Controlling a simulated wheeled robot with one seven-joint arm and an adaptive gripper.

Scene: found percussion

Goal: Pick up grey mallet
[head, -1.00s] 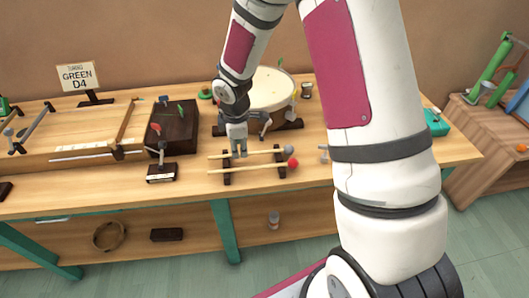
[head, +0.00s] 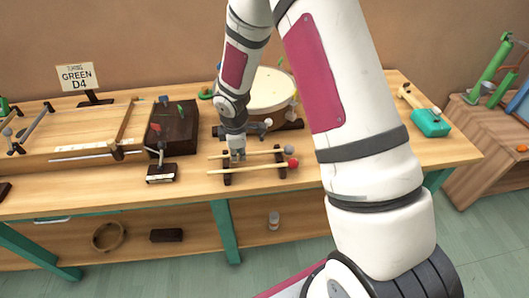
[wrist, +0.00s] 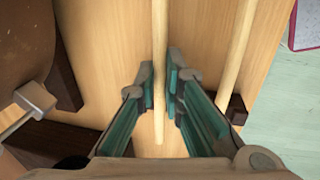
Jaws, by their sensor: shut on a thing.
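The grey mallet (head: 262,153) has a pale wooden handle and a grey head at its right end. It lies across a dark two-post rack on the bench, behind the red-headed mallet (head: 255,168). My gripper (head: 238,157) is at the left part of the grey mallet's handle. In the wrist view, the two teal-padded fingers (wrist: 167,92) are shut on the grey mallet's handle (wrist: 160,35), one on each side. The grey head is out of the wrist view. The red mallet's handle (wrist: 238,45) runs alongside, apart from the fingers.
The rack's dark post (wrist: 236,108) stands close to the right finger. A drum (head: 268,92) stands behind the rack. A dark block (head: 176,128) stands to the left, and a teal box (head: 430,123) is at the right of the bench. Bare bench lies before the rack.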

